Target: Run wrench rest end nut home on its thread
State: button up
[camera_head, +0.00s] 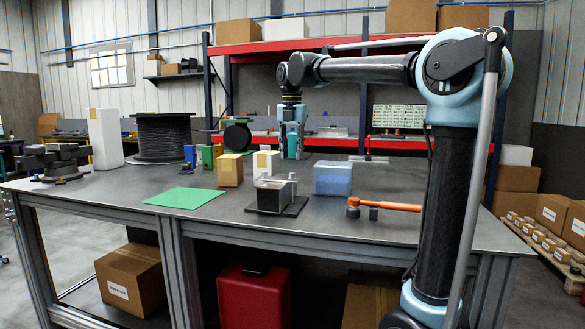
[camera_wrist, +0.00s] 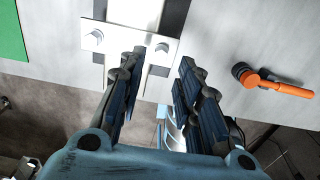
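In the wrist view a pale plate (camera_wrist: 128,42) crosses a metal bar and carries two small nut-like fasteners, one at its left end (camera_wrist: 95,39) and one at its right end (camera_wrist: 162,50). The right one is on the wrench's side; how far either is threaded cannot be told. My gripper (camera_wrist: 158,62) is open, its dark fingers apart with nothing between them.
A dark-based fixture (camera_head: 290,209) stands near the table's front. A green mat (camera_head: 186,198) lies to its left, a blue box (camera_head: 333,178) behind right, and yellowish boxes (camera_head: 230,171) behind. A cable spool (camera_head: 160,137) and vise (camera_head: 55,161) stand at the left. Bare tabletop surrounds the wrench.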

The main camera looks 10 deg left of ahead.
notch_tip(320, 180, down, 6)
jog(key=shift+f, duration=0.25)
jog(key=shift+c, duration=0.6)
grip_shut()
jog(key=m, duration=0.7)
jog(key=shift+m, duration=0.4)
jog(key=m, duration=0.6)
jog(key=shift+r+m, duration=0.1)
jog(key=shift+m, duration=0.3)
jog(key=m, duration=1.5)
jog(key=shift+w, duration=0.1)
jog(key=m, duration=2.1)
jog(key=shift+m, duration=0.4)
jog(key=shift+o, duration=1.4)
grip_release()
